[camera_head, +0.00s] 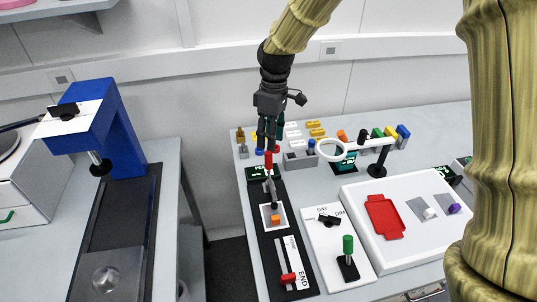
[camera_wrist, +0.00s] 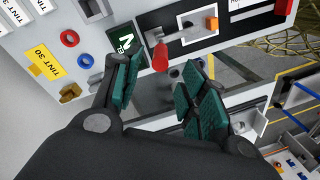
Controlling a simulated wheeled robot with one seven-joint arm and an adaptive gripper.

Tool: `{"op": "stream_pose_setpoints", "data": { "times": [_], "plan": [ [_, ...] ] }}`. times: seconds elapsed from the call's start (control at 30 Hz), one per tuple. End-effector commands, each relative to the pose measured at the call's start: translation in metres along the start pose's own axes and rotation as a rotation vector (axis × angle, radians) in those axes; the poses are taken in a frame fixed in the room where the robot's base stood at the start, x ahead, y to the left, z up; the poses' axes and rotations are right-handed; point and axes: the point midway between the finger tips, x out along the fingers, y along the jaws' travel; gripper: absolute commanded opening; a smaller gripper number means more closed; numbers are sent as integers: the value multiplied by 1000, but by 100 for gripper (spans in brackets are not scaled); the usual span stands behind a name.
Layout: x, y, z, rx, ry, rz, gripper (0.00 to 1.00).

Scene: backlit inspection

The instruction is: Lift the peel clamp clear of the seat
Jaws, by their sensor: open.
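The peel clamp appears to be the grey lever (camera_head: 271,187) with a red handle (camera_head: 268,160); its dark end reaches down to a white framed plate on the black base. I take this plate (camera_head: 265,213) to be the seat; an orange block (camera_head: 276,220) stands at it. In the wrist view, the red handle (camera_wrist: 160,58), grey lever (camera_wrist: 175,34) and orange block (camera_wrist: 211,24) show beyond the fingertips. My gripper (camera_head: 268,141) is open above the handle; its teal-padded fingers (camera_wrist: 160,72) stand either side of it. I cannot tell whether the lever's end touches the plate.
A green-lit display (camera_head: 257,172) sits beside the handle. A red-knobbed slider (camera_head: 288,278) is on the same base. Right of it stand a green-handled lever (camera_head: 348,245), a ring magnifier (camera_head: 331,150) and a red tray (camera_head: 385,215). Small coloured parts crowd the back.

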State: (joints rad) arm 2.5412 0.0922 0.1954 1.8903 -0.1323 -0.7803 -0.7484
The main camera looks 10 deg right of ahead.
Motion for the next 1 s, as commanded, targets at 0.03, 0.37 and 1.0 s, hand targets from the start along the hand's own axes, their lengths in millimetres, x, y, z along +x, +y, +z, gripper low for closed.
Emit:
{"op": "stream_pose_setpoints", "data": {
  "times": [0.03, 0.37, 1.0],
  "plan": [
    [8, -1, 0, -1, -3, -3, 42],
    [56, -2, -1, -4, -3, -2, 42],
    [77, -1, -1, -3, -1, 0, 33]
  ]
}}
